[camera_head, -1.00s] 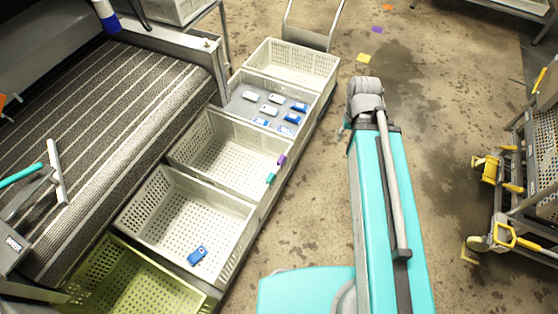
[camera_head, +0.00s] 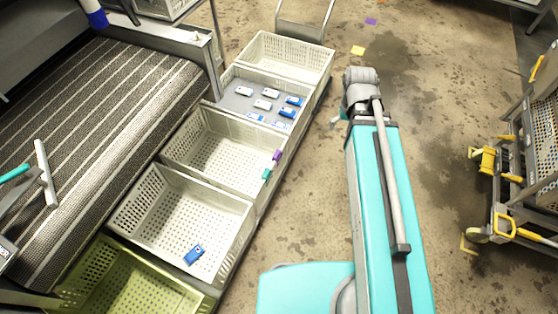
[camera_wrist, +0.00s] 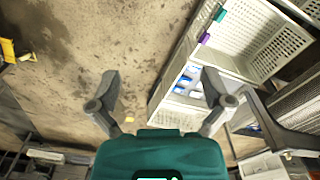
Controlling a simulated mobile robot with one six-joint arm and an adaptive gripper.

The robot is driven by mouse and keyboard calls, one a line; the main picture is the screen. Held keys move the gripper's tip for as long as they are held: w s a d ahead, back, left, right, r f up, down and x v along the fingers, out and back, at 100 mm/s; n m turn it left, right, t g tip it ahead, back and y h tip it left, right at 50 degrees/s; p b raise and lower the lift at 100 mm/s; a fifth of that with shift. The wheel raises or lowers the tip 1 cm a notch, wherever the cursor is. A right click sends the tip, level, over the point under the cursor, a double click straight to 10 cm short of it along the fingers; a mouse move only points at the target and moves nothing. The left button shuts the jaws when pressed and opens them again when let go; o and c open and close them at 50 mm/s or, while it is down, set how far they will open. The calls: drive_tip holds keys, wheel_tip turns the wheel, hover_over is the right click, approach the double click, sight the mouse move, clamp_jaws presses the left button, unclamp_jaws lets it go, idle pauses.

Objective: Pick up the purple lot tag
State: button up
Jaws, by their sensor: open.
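The purple lot tag (camera_head: 277,155) sits on the right rim of a white crate, just beyond a teal tag (camera_head: 267,173) on the same rim. In the wrist view the purple tag (camera_wrist: 204,38) shows at upper right, below the teal tag (camera_wrist: 219,15). My gripper (camera_wrist: 161,78) is open and empty, with its two fingers spread wide. The tag lies beyond the right finger in the picture, apart from it. In the head view my arm hides most of the gripper.
The tagged white crate (camera_head: 184,148) stands in a row with a crate holding a blue item (camera_head: 194,255), a green crate (camera_head: 65,283) and a grey tray (camera_head: 232,103) of several small items. A conveyor is left, a yellow-handled cart (camera_head: 487,160) right. Floor between is open.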

drive_tip(key=w+a+f+n+b, duration=0.2)
drive_tip(key=w+a+f+b, duration=0.25)
drive_tip(key=f+b, duration=0.3)
drive_tip(key=w+a+f+n+b, duration=0.3)
drive_tip(key=w+f+b, duration=0.2)
drive_tip(key=f+b, duration=0.25)
drive_tip(key=w+a+f+n+b, duration=0.25)
drive_tip(key=w+f+b, duration=0.25)
drive_tip(key=f+b, duration=0.25)
drive_tip(key=n+b, duration=0.6)
drive_tip(key=b, duration=1.2)
hover_over(278, 154)
wheel_tip(278, 154, down, 19)
drive_tip(key=shift+r, duration=0.15)
drive_tip(key=shift+m, duration=0.25)
wheel_tip(278, 154, down, 9)
drive_tip(key=b, duration=0.8)
drive_tip(key=shift+r, duration=0.2)
drive_tip(key=shift+f, duration=0.1)
drive_tip(key=shift+s+a+f+b, duration=0.1)
drive_tip(key=shift+s+f+b, duration=0.05)
drive_tip(key=shift+f+b, duration=2.45)
drive_tip(key=shift+r, duration=0.15)
drive_tip(key=shift+c, duration=0.3)
